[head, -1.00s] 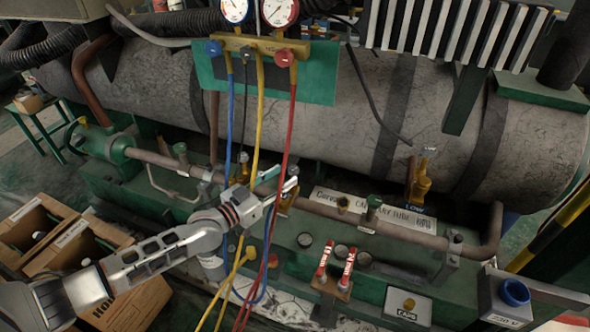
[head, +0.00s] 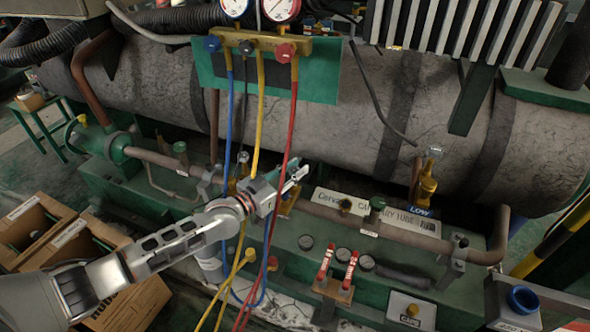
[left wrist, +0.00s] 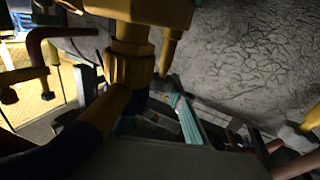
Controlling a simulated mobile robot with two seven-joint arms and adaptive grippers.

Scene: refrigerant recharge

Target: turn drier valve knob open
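My left gripper (head: 285,175) is over the middle of the pipework, in front of the tank, near a brass valve (head: 284,207) that it partly hides. Its fingers look spread, with nothing clearly held. In the left wrist view a large brass valve body with a ribbed nut (left wrist: 130,68) is close to the camera, and a teal finger pad (left wrist: 188,122) shows beyond it. I cannot tell for sure which part is the drier valve knob. A yellow knob (head: 82,120) stands by the green cylinder (head: 118,146) at the left pipe end. My right gripper is not in view.
Blue, yellow and red hoses (head: 292,110) hang from the gauge manifold (head: 258,44) beside my gripper. A brass valve (head: 427,185) labelled LOW stands to the right. Open cardboard boxes (head: 75,250) are at the lower left. The grey tank (head: 330,135) fills the back.

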